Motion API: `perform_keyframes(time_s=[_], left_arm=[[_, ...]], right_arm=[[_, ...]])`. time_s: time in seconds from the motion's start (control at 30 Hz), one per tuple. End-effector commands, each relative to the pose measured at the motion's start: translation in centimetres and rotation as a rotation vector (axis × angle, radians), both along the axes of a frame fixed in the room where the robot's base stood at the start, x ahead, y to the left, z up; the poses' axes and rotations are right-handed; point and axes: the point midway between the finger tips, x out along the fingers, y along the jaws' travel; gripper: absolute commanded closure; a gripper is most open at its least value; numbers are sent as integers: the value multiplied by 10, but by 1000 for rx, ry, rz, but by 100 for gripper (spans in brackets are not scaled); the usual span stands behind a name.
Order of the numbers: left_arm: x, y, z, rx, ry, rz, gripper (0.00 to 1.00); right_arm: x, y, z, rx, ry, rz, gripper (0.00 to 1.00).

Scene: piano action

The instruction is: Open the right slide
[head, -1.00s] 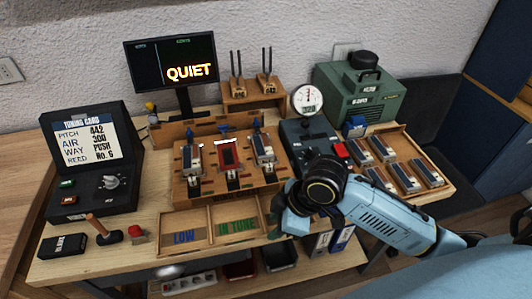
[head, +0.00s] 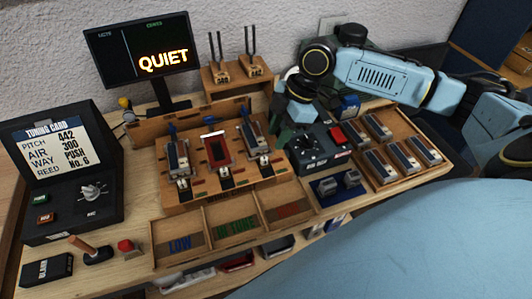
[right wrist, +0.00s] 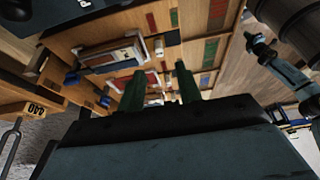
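The right slide (head: 256,143) is a grey metal piece with a pale front end, at the right of three slides on the stepped wooden block (head: 218,190). The middle slide (head: 217,150) is red and the left slide (head: 178,158) is grey. My right gripper (head: 279,124) is just behind and right of the right slide, pointing down and partly hidden by its own wrist. In the right wrist view its two green fingers (right wrist: 160,88) stand apart with nothing visibly held. A slide (right wrist: 112,55) lies beyond them, its contact with the fingers unclear. My left gripper is out of view.
A dark gauge box (head: 318,147) stands close to the right of the block. Tuning forks (head: 252,58) stand behind it, beside a monitor (head: 140,60) reading QUIET. A tray of spare pieces (head: 400,178) lies right. Sorting trays (head: 180,244) lie in front.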

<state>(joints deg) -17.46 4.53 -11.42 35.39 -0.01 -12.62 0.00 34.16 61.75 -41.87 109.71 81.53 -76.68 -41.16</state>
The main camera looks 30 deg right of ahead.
Motion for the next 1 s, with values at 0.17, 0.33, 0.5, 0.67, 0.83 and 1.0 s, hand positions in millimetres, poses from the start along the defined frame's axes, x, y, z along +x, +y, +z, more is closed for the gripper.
perform_keyframes(time_s=[0.17, 0.33, 0.5, 0.67, 0.83, 1.0], left_arm=[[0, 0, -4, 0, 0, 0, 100], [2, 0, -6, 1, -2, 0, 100], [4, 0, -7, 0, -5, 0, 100], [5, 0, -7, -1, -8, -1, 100], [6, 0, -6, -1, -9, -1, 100], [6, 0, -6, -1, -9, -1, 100]], right_arm=[[3, 15, -37, 2, 4, 1, 65], [5, 24, -59, 0, 1, 0, 65], [7, 28, -70, 0, -1, 0, 65], [7, 29, -71, -1, -1, 1, 65], [7, 29, -71, -1, -1, 0, 69], [7, 29, -71, -1, -1, 0, 92]])
